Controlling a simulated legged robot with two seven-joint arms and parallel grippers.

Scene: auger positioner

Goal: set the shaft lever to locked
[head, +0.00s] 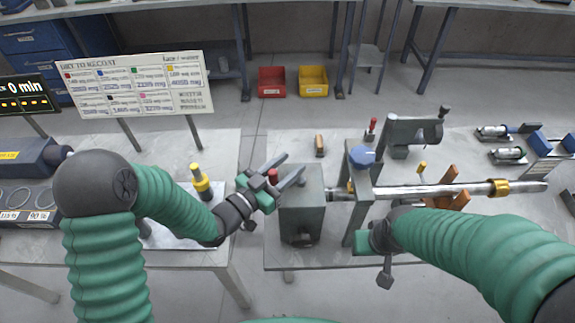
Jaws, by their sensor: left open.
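A metal shaft (425,191) with gold collars runs to the right from a grey box (302,207) on the right-hand table. A red knob (273,175) shows beside the box's upper left, close to my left gripper. My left gripper (284,172) is open, its two fingers pointing up and right around the red knob's area; contact cannot be told. A second red-topped handle (371,127) stands behind the blue knob. No lever is marked as the shaft lever. My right gripper (378,243) is low in front of the shaft, partly hidden by its own arm.
A blue knob (362,156) tops a grey upright beside the shaft. An orange support (452,198) is under the shaft. A yellow-topped post (199,179) stands on the left table. Red (272,81) and yellow (313,81) bins sit on the floor behind.

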